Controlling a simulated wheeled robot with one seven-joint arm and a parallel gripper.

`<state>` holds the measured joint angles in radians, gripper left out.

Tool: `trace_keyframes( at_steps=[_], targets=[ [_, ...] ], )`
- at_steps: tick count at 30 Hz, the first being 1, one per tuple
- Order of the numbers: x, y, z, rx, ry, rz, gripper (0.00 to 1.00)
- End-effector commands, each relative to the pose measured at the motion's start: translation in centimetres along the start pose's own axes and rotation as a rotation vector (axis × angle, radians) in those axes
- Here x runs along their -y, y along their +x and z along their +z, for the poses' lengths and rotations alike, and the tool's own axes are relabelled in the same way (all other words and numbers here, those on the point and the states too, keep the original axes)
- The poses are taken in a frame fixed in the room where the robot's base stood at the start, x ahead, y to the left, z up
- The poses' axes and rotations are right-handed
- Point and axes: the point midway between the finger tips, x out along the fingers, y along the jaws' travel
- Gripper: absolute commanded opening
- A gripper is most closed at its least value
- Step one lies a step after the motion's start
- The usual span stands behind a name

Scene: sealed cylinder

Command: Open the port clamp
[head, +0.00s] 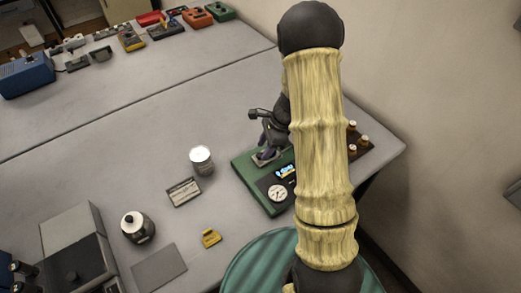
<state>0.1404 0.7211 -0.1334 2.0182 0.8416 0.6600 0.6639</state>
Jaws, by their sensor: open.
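A green instrument base (250,186) with a small lit display (285,171) and a round white dial (277,193) sits on the right side of the grey table. My gripper (265,143) is open above the back left part of this base, partly hidden by my arm. A small dark purple part (266,154) on a light plate shows just below the fingers; I cannot tell whether they touch it. I cannot make out the port clamp clearly. A white-topped metal cylinder (201,160) stands upright left of the base.
Small knobs (358,139) stand right of my arm. Several coloured devices line the back. The table's middle is clear.

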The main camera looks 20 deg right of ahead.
Motion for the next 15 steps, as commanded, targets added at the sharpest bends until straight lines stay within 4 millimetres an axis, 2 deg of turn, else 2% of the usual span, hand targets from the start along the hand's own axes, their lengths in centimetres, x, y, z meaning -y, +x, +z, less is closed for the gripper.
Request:
trace_keyframes(
  at_steps=[3, 6, 14, 15],
  targets=[
    [0.0, 1.5, -0.1, 0.0, 0.002, 0.002, 0.44],
    [0.0, 2.0, -0.1, 0.0, 0.001, 0.0, 0.44],
    [0.0, 2.2, -0.1, 0.0, 0.002, -0.001, 0.44],
    [0.0, 2.2, -0.1, 0.0, 0.002, -0.001, 0.41]
  ],
)
